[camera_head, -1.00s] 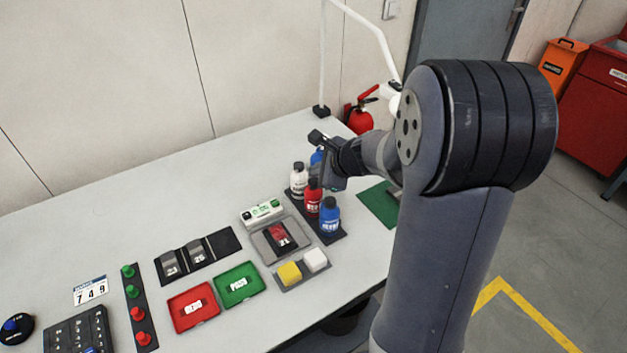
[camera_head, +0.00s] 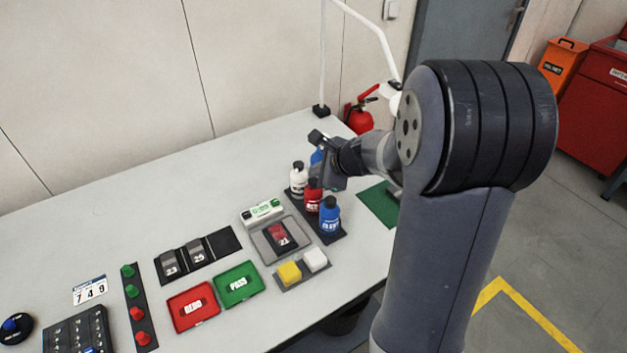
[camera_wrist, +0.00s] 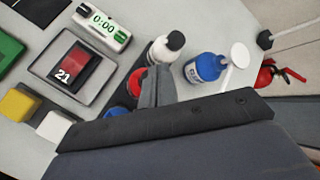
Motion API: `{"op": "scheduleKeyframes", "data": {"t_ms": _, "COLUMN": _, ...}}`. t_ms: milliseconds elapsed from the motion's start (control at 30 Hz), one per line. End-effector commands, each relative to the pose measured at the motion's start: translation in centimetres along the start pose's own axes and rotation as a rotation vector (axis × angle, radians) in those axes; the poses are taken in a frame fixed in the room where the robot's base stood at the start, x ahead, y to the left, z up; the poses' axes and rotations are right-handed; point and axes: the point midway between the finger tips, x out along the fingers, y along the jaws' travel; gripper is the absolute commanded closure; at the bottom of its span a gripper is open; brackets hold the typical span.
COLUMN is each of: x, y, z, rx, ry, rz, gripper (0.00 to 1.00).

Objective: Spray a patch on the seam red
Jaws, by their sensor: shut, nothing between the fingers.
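The coupon marked 21 (camera_head: 281,238) lies in a grey tray (camera_head: 262,250). Its upper face shows a red area, also visible in the wrist view (camera_wrist: 70,58). A red bottle (camera_head: 312,203) stands upright in the bottle row, between a white bottle (camera_head: 298,180) and a blue bottle (camera_head: 330,216). My gripper (camera_head: 328,181) is by the bottles, partly hiding them. In the wrist view my gripper (camera_wrist: 157,82) is shut and empty; the red bottle's cap (camera_wrist: 135,82) shows beside the fingers. Whether they touch is unclear. Another blue bottle (camera_wrist: 205,68) stands farther back.
A timer (camera_head: 262,211) reading 0:00 is behind the tray. Yellow (camera_head: 289,272) and white (camera_head: 315,259) blocks sit in front. Red (camera_head: 193,308) and green (camera_head: 239,284) trays lie left. A lamp post (camera_head: 322,70) rises behind. The table's back left is clear.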

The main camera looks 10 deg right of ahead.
Motion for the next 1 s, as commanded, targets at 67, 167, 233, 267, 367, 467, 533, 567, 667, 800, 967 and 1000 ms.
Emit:
{"op": "scheduleKeyframes", "data": {"t_ms": 67, "x": 0.34, "y": 0.25, "z": -0.25, "rx": 0.000, "ry": 0.000, "rz": 0.000, "gripper": 1.00}}
{"op": "scheduleKeyframes", "data": {"t_ms": 167, "x": 0.50, "y": 0.36, "z": -0.36, "rx": 0.000, "ry": 0.000, "rz": 0.000, "gripper": 1.00}}
{"op": "scheduleKeyframes", "data": {"t_ms": 233, "x": 0.47, "y": 0.34, "z": -0.34, "rx": 0.000, "ry": 0.000, "rz": 0.000, "gripper": 1.00}}
{"op": "scheduleKeyframes", "data": {"t_ms": 267, "x": 0.45, "y": 0.32, "z": -0.32, "rx": 0.000, "ry": 0.000, "rz": 0.000, "gripper": 1.00}}
{"op": "scheduleKeyframes", "data": {"t_ms": 367, "x": 0.43, "y": 0.30, "z": -0.31, "rx": 0.000, "ry": 0.000, "rz": 0.000, "gripper": 1.00}}
{"op": "scheduleKeyframes", "data": {"t_ms": 467, "x": 0.43, "y": 0.31, "z": -0.31, "rx": 0.000, "ry": 0.000, "rz": 0.000, "gripper": 1.00}}
{"op": "scheduleKeyframes", "data": {"t_ms": 533, "x": 0.45, "y": 0.32, "z": -0.33, "rx": 0.000, "ry": 0.000, "rz": 0.000, "gripper": 1.00}}
{"op": "scheduleKeyframes", "data": {"t_ms": 567, "x": 0.47, "y": 0.34, "z": -0.34, "rx": 0.000, "ry": 0.000, "rz": 0.000, "gripper": 1.00}}
{"op": "scheduleKeyframes", "data": {"t_ms": 667, "x": 0.55, "y": 0.39, "z": -0.39, "rx": 0.000, "ry": 0.000, "rz": 0.000, "gripper": 1.00}}
{"op": "scheduleKeyframes", "data": {"t_ms": 800, "x": 0.67, "y": 0.49, "z": -0.49, "rx": 0.000, "ry": 0.000, "rz": 0.000, "gripper": 1.00}}
{"op": "scheduleKeyframes", "data": {"t_ms": 967, "x": 0.80, "y": 0.58, "z": -0.58, "rx": 0.000, "ry": 0.000, "rz": 0.000, "gripper": 1.00}}
{"op": "scheduleKeyframes", "data": {"t_ms": 1000, "x": 0.84, "y": 0.61, "z": -0.61, "rx": 0.000, "ry": 0.000, "rz": 0.000, "gripper": 1.00}}
